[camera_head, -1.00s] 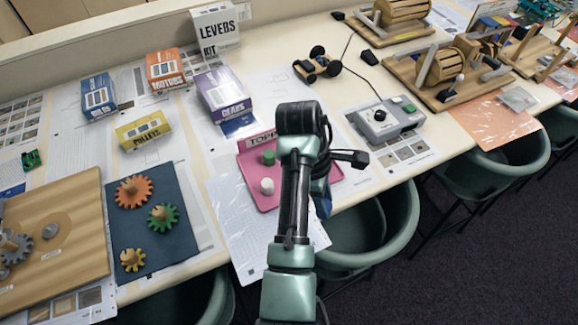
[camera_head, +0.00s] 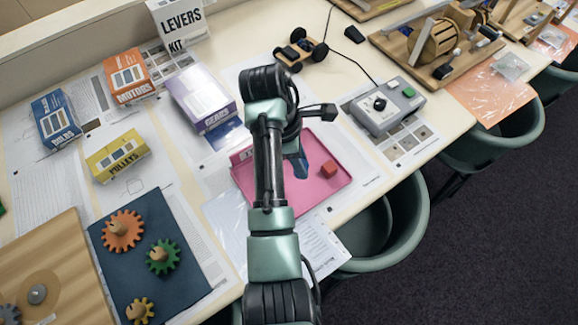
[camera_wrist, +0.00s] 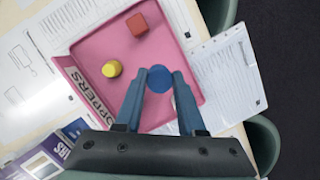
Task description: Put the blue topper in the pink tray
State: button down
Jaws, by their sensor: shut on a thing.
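The pink tray (camera_head: 322,196) lies near the table's front edge, and it fills much of the wrist view (camera_wrist: 88,48). In the wrist view my gripper (camera_wrist: 159,82) is shut on the blue topper (camera_wrist: 159,76), a round piece between the fingertips. The topper is over the tray floor; its height above it is hard to tell. A yellow topper (camera_wrist: 112,68) and a red topper (camera_wrist: 137,25) sit in the tray. The red one also shows in the head view (camera_head: 328,169). There my arm hides the blue topper and part of the tray.
A grey control box (camera_head: 386,106) stands right of the tray, and the purple gears box (camera_head: 203,100) stands behind it to the left. A blue mat (camera_head: 187,265) with several gears lies to the left. A green chair (camera_head: 408,225) is at the table edge.

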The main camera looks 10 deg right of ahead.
jog(key=x, duration=0.2)
jog(key=a+x, duration=0.1)
jog(key=x, duration=0.4)
jog(key=shift+a+f, duration=0.3)
jog(key=shift+f, duration=0.3)
jog(key=shift+f, duration=0.1)
jog(key=c, duration=0.5)
grip_release()
jog(key=v, duration=1.2)
